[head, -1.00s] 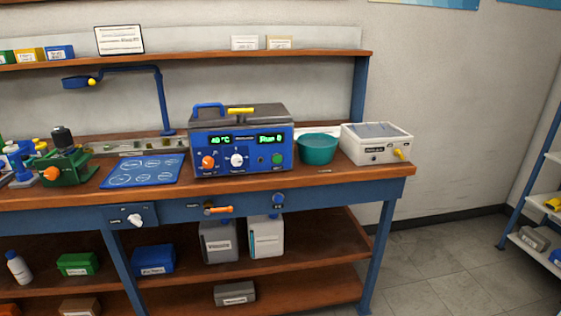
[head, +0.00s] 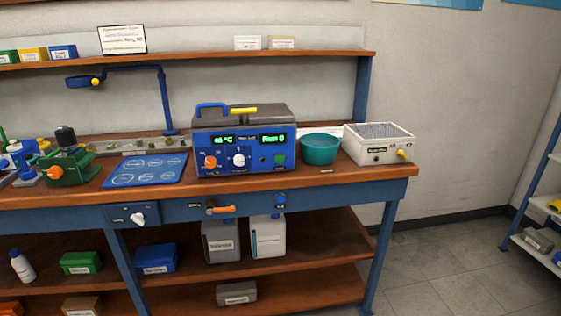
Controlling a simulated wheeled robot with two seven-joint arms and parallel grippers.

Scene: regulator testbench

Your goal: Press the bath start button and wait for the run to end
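The blue bath unit (head: 245,142) stands on the workbench near the middle of the head view. Its grey lid is down, with a yellow handle and a blue handle on top. Its front has two lit green displays, an orange knob (head: 210,162), a white knob (head: 239,160) and a round green button (head: 279,159) at the lower right, which looks like the start button. The left display seems to read a temperature in °C and the right one "Run 0", both small and blurred. Neither of my grippers is in view.
A teal bowl (head: 320,149) and a white box with a yellow tap (head: 380,144) stand right of the bath. A blue mat (head: 146,171) and a green device (head: 67,165) are left of it. The bench's front edge (head: 330,186) is clear; open floor lies at right.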

